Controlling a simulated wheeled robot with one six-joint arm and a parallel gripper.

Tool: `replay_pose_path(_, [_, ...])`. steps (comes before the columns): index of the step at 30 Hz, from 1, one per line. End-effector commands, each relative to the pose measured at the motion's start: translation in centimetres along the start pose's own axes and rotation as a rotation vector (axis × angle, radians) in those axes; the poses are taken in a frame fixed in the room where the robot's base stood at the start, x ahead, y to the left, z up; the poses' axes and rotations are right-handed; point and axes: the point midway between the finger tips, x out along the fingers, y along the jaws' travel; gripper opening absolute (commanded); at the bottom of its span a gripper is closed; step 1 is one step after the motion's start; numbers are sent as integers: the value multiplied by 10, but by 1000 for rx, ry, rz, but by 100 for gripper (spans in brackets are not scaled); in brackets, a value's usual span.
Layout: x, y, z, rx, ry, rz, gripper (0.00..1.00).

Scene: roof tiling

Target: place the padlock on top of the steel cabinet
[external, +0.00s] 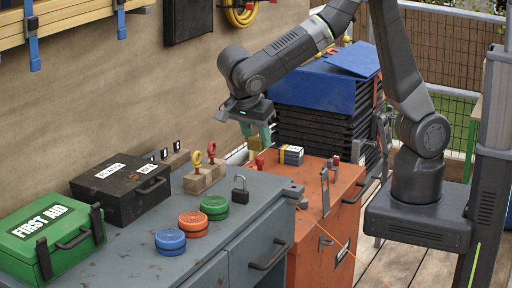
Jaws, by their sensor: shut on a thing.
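My gripper (257,133) is above the back left of the orange cabinet (325,200), pointing down. Its green fingers are shut on a small yellowish, brass-like thing (253,144); it is too small and partly hidden to name surely. A dark padlock (240,190) with its shackle up stands on the grey cabinet (205,250), near its right edge, apart from my gripper. Both cabinets look like painted metal, and I cannot tell which is the steel cabinet.
Blue, orange and green round tins (194,223) sit on the grey top, with a green first aid box (45,235) and a black case (120,187). A wooden block (204,177) holds eye bolts. A banded bundle (291,155) lies on the orange top. Dark stacked tiles (310,125) stand behind.

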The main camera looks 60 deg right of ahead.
Motion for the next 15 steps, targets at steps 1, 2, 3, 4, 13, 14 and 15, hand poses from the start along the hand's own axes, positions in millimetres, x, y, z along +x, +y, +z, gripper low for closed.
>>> replay_pose_path(1, [7,0,3,-1,1,0,9])
replay_pose_path(2, [12,0,4,-1,2,1,9])
replay_pose_path(3, [19,0,7,-2,3,1,9])
replay_pose_path(4, [25,1,9,-2,4,2,9])
replay_pose_path(13, [61,1,25,-1,-1,-1,9])
replay_pose_path(14, [62,1,26,-1,-1,-1,9])
replay_pose_path(15, [66,1,27,-1,0,0,9])
